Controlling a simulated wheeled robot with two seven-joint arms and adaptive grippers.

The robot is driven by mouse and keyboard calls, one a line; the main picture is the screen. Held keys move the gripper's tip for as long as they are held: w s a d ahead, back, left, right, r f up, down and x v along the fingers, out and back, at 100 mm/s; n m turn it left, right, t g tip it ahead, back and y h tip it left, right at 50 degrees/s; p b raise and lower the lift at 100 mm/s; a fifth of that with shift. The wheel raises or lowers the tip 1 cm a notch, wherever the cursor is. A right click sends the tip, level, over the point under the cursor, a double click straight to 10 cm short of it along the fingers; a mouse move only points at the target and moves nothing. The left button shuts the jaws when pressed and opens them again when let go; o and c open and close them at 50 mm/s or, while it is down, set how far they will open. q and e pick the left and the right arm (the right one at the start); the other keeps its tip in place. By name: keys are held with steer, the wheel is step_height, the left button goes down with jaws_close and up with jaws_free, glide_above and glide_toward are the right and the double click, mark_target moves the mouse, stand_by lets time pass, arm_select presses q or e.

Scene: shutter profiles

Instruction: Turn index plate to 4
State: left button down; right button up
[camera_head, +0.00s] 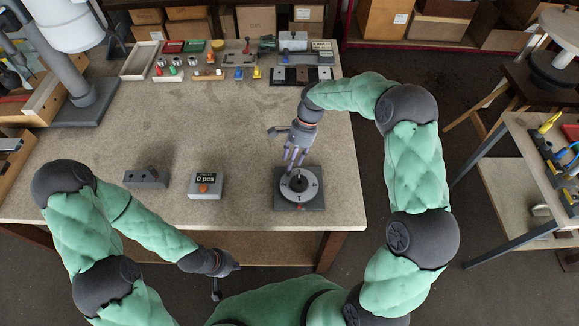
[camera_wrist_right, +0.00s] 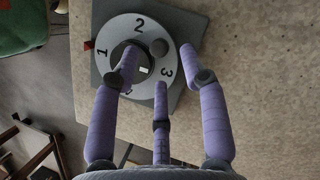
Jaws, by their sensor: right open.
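The index plate (camera_head: 313,189) is a light grey numbered disc on a dark square base (camera_head: 284,204) near the table's front right. In the right wrist view the disc (camera_wrist_right: 117,28) shows the numbers 1, 2 and 3. The 1 is nearest a small red marker (camera_wrist_right: 88,44) on the base. A dark round knob (camera_wrist_right: 158,47) stands on the disc. No 4 shows; my fingers cover part of the disc. My right gripper (camera_head: 294,160) is open, its fingers over the disc; contact cannot be told. My left gripper (camera_head: 224,268) is low before the table's front edge, its fingers unclear.
A counter box (camera_head: 206,187) reading "0 pcs" with an orange button stands left of the plate. A dark grey block (camera_head: 146,178) lies further left. Trays and small parts (camera_head: 240,72) line the table's back. The table's middle is clear.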

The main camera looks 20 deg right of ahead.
mark_target(299, 183)
steer(key=shift+x, duration=1.85)
jaws_close()
